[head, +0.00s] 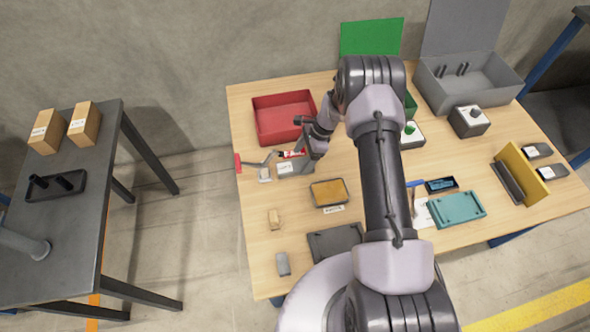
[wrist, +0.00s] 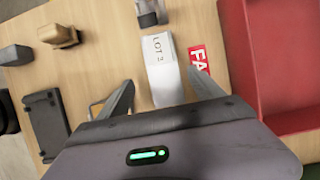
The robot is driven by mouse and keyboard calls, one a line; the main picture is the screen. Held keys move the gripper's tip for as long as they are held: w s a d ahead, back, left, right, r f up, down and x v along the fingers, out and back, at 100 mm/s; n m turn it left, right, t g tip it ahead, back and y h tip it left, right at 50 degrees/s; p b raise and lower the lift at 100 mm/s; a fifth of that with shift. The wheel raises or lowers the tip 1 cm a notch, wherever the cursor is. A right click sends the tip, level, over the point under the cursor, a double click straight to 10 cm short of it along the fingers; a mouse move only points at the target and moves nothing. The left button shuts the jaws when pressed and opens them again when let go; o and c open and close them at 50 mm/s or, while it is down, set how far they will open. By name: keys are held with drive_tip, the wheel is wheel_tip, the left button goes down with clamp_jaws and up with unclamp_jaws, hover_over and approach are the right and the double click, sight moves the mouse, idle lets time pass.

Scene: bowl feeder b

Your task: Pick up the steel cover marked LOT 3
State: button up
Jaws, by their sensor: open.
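A pale steel cover (wrist: 161,68) with a white label lies on the wooden table in the wrist view. Its label reads LOT, and the number after it is too small to be sure of. In the head view the cover (head: 286,169) is left of the table's middle, in front of the red bin. My gripper (wrist: 160,80) is open, with one finger on each side of the cover's near part in the wrist view. I cannot tell whether the fingers are down at its height. In the head view my gripper (head: 305,152) hangs beside the cover and its fingers are partly hidden.
A red label (wrist: 199,58) lies close by the right finger. The red bin (head: 283,118) stands behind. A small grey item (wrist: 149,12) sits just beyond the cover. A tan block (head: 273,218) and a grey block (head: 283,264) lie toward the table's front left.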

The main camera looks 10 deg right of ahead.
sight(296, 165)
drive_tip(key=b+x, duration=0.1)
drive_tip(key=x, duration=0.1)
drive_tip(key=b+x, duration=0.1)
drive_tip(key=x, duration=0.1)
drive_tip(key=shift+w+a+f, duration=0.15)
drive_tip(key=shift+w+f, duration=0.1)
drive_tip(key=shift+f, duration=0.1)
drive_tip(key=shift+r, duration=0.2)
clamp_jaws()
